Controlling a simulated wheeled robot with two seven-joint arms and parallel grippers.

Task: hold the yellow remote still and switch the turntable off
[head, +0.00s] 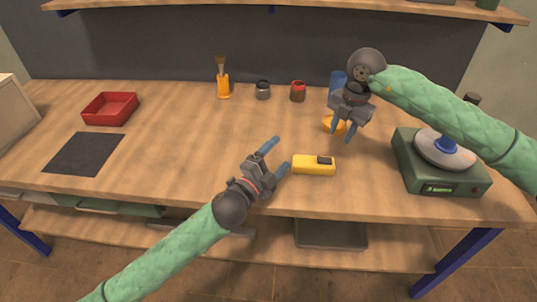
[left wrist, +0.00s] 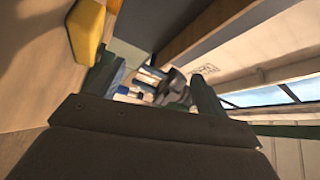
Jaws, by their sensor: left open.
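The yellow remote (head: 312,166) lies flat on the table in the middle, with a dark patch on its top right; a yellow block that looks like it shows at the top left of the left wrist view (left wrist: 86,30). My left gripper (head: 283,152) is open and empty, just left of the remote and apart from it. My right gripper (head: 342,135) points down, its fingers apart and empty, beyond and above the remote. The turntable (head: 425,172) is a green box at the right, with a pale disc, a blue centre piece and a lit green front display. My right arm passes over its back.
A yellow dish (head: 327,125) is partly hidden behind my right gripper. A blue container (head: 337,80), red jar (head: 298,92), dark jar (head: 263,90) and orange brush holder (head: 223,88) stand at the back. A red tray (head: 110,107) and dark mat (head: 84,153) lie left. The table's centre-left is clear.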

